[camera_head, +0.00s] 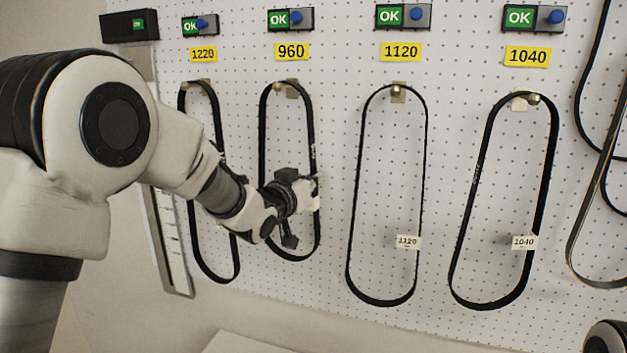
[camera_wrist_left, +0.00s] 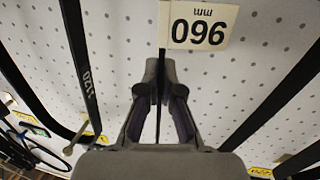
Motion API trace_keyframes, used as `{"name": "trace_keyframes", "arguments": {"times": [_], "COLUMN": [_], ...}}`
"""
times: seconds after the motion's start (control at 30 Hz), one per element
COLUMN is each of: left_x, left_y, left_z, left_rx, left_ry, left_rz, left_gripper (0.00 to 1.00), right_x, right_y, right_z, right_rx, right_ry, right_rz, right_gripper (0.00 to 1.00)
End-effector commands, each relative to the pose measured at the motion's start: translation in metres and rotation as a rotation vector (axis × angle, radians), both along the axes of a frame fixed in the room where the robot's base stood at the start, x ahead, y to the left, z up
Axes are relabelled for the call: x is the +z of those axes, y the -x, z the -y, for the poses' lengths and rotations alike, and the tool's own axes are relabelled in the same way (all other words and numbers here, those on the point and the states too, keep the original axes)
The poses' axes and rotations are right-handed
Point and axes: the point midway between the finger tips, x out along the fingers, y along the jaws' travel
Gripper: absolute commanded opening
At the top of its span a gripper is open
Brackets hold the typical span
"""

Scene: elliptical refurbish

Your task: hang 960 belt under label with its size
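The black 960 belt (camera_head: 264,140) hangs as a long loop at the peg under the yellow 960 label (camera_head: 292,51). My left gripper (camera_head: 306,190) is at the right strand of this loop, below its middle. In the left wrist view, the fingers (camera_wrist_left: 160,75) are close together with the thin dark belt strand between them. The white 960 mm tag (camera_wrist_left: 203,24) shows upside down just beyond the fingertips. The gripper hides part of the strand in the head view. My right gripper is not in view.
The 1220 belt (camera_head: 191,225), 1120 belt (camera_head: 351,220) and 1040 belt (camera_head: 466,220) hang on the white pegboard (camera_head: 450,120) beside it. OK boxes with blue buttons sit above the labels. More belts hang at the far right (camera_head: 590,190).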

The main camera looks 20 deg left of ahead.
Motion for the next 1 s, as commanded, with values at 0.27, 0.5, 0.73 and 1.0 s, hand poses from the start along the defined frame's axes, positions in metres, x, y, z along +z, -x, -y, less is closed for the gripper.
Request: {"name": "trace_keyframes", "arguments": {"times": [0.27,0.5,0.73,1.0], "left_x": [0.0,0.001,0.0,0.002], "left_y": [0.0,0.0,0.0,0.029], "left_z": [0.0,0.0,0.0,-0.006], "left_rx": [0.0,0.0,0.0,0.0], "left_ry": [0.0,0.0,0.0,0.001], "left_rz": [0.0,0.001,0.0,0.0], "left_gripper": [0.0,0.35,0.35,0.35], "right_x": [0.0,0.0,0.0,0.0], "right_y": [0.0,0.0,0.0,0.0], "right_z": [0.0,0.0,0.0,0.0], "right_rx": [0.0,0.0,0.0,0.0], "right_ry": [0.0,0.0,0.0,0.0], "right_rz": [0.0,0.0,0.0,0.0], "right_gripper": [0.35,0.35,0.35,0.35]}}
